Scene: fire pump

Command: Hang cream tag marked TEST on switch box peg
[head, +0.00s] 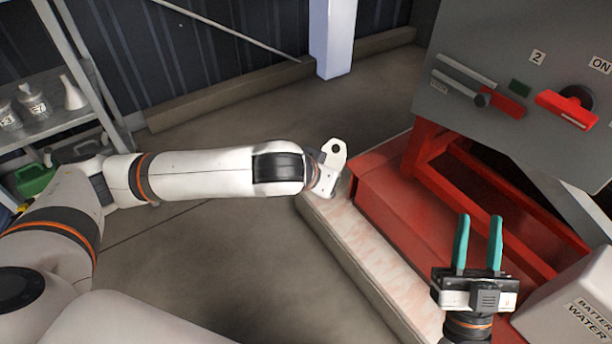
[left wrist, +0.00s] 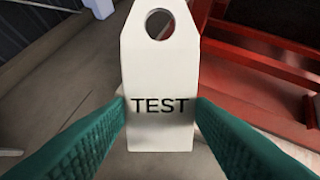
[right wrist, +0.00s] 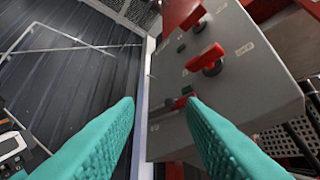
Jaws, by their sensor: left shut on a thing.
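The cream tag (head: 333,160) has a round hole in its upper end. It is held upright in the left wrist view, where TEST shows on its face (left wrist: 160,75). My left gripper (left wrist: 160,115) is shut on the tag's lower part, with the hole end free. The grey switch box (head: 462,42) is at the upper right of the head view, apart from the tag. A short grey peg with a dark round end (head: 466,95) sticks out low on its front. My right gripper (head: 478,243) is open and empty, below the box.
Red switch handles (head: 567,108) stick out of the box. A red frame (head: 395,195) stands on a pale plinth (head: 350,245) below it. A white BATTERY WATER container (head: 570,300) is at lower right. A shelf (head: 65,120) is at left; the floor between is clear.

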